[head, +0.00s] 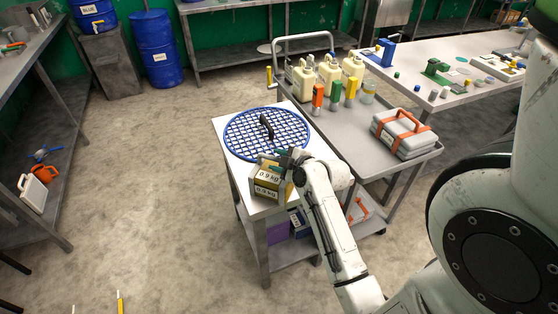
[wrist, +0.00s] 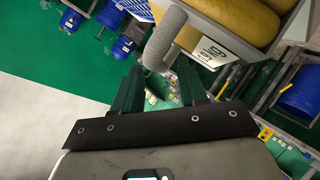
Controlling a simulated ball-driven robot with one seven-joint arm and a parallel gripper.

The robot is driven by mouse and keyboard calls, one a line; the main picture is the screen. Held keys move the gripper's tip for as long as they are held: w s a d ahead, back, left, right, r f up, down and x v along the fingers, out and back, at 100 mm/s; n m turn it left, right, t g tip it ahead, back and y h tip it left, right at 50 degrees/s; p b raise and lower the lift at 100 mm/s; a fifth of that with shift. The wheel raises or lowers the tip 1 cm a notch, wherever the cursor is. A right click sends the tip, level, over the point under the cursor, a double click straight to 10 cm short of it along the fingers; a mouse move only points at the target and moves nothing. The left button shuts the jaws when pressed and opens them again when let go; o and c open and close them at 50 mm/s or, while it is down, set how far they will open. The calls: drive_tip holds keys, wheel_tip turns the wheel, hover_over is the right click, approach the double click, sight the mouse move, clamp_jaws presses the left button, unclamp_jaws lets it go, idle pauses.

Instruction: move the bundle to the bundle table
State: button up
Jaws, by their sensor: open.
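A yellow-brown bundle (head: 266,185) with white labels, one reading 0.9 kg, sits at the front edge of a small white-topped table (head: 229,158). In the wrist view the bundle shows as thick yellow rolls (wrist: 243,20) with a tag and a grey rounded handle (wrist: 165,38). My gripper (head: 277,160) is at the bundle's upper right side. In the wrist view its dark green fingers (wrist: 160,80) are apart, with the handle's near end between or just beyond their tips. Whether they touch it is unclear. My wrist hides part of the bundle. Which table is the bundle table is unclear.
A blue round grid (head: 262,131) with a dark handle lies behind the bundle. A grey cart (head: 345,133) at the right holds bottles and an orange-strapped grey case (head: 402,134). A long white table (head: 440,65) stands beyond. The floor at left is open.

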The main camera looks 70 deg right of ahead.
drive_tip(key=b+v, duration=0.2)
drive_tip(key=v, duration=1)
drive_tip(key=w+a+f+m+g+y, duration=0.1)
drive_tip(key=w+a+f+g+y, duration=0.15)
drive_tip(key=a+f, duration=0.4)
drive_tip(key=w+a+f+g+y, duration=0.2)
drive_tip(key=a+f+y, duration=0.15)
drive_tip(key=a, duration=0.65)
drive_tip(key=s+a+f+m+g, duration=0.3)
drive_tip(key=s+a+g, duration=0.2)
drive_tip(key=a, duration=0.4)
drive_tip(key=shift+a+f, duration=0.35)
drive_tip(key=shift+g, duration=0.25)
